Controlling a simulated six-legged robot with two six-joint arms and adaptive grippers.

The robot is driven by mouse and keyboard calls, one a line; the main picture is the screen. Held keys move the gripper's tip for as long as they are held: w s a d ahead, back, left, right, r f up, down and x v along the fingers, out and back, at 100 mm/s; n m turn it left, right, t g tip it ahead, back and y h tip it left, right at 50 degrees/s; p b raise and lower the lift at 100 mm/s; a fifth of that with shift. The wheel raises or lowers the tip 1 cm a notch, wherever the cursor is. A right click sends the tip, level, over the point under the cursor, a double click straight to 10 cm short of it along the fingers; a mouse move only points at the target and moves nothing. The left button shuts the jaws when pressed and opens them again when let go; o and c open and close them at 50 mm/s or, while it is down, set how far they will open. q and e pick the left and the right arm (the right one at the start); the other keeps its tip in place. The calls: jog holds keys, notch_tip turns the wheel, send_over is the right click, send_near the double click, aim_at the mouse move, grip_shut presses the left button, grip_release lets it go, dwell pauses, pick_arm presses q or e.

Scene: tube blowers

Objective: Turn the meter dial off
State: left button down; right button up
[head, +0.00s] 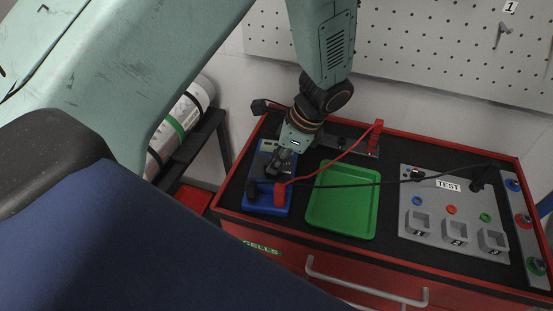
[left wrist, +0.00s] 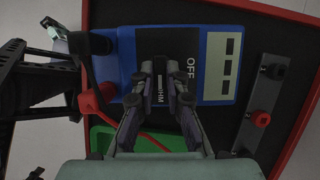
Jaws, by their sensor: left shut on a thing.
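The blue meter (head: 257,163) lies on the black top of the red cabinet, left of the green tray. In the left wrist view the meter (left wrist: 126,48) shows a pale display with dark blocks and a black panel lettered OFF and, partly covered, what reads as OHM. My left gripper (head: 277,164) reaches down over the meter's panel. In the left wrist view its fingers (left wrist: 163,82) are closed in on the dial at the panel's middle. The dial is mostly hidden between the fingertips, so its pointing direction cannot be told. My right gripper is not in view.
A red plug (head: 280,194) and a black plug sit at the meter's near edge, with leads crossing the green tray (head: 343,230). A red clip (head: 376,132) stands behind the tray. A grey TEST panel (head: 420,240) lies right. A pegboard (head: 420,45) stands behind.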

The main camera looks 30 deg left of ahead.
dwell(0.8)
pick_arm(q)
jog(key=c, duration=1.4)
grip_release()
jog(key=shift+o, duration=0.2)
jog(key=v, duration=0.7)
jog(key=shift+r, duration=0.25)
